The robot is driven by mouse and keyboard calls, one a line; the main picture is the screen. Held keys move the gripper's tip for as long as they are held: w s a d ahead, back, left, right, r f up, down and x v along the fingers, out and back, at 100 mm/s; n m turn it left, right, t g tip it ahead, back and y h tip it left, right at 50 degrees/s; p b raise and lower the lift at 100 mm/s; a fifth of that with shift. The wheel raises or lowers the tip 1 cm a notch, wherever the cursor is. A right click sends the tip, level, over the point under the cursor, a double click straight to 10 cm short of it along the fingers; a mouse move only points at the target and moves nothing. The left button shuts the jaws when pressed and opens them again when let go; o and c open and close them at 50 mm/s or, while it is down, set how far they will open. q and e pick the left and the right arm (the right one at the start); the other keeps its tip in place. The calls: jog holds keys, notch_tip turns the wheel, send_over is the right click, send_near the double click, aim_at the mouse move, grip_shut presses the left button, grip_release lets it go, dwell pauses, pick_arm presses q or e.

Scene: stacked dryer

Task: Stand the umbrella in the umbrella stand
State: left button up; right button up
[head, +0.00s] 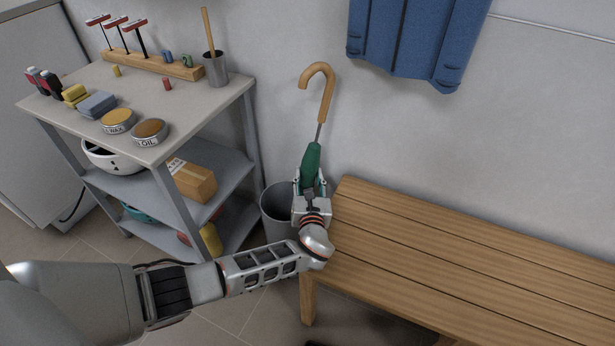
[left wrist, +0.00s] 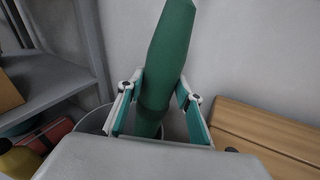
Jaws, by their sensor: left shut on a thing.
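The green umbrella (head: 311,160) with a curved wooden handle stands nearly upright, handle up, leaning slightly right. My left gripper (head: 310,185) is shut on its green canopy. In the left wrist view the umbrella (left wrist: 166,60) rises between the two fingers of the gripper (left wrist: 155,105). The grey cylindrical umbrella stand (head: 274,208) is on the floor between the shelf and the bench, just behind and left of the gripper. Its rim (left wrist: 92,120) shows behind the fingers in the left wrist view. The umbrella's lower end is hidden. My right gripper is out of view.
A wooden bench (head: 450,235) is close on the right. A grey shelf unit (head: 190,112) with tins, sponges and bottles is on the left, with a cardboard box (head: 192,181) on its middle shelf. A blue cloth (head: 415,40) hangs on the wall above.

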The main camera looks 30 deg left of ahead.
pick_arm(q)
jog(key=shift+w+d+r, duration=0.2)
jog(key=shift+d+r, duration=0.05)
jog(key=shift+d, duration=0.3)
jog(key=o, duration=1.5)
jog(key=shift+s+d+f, duration=0.2)
jog(key=shift+s+d, duration=0.15)
jog(key=v, duration=0.7)
jog(key=a+v, duration=0.1)
jog(key=v, duration=0.3)
jog(key=shift+s+a, duration=0.1)
jog(key=shift+s, duration=0.2)
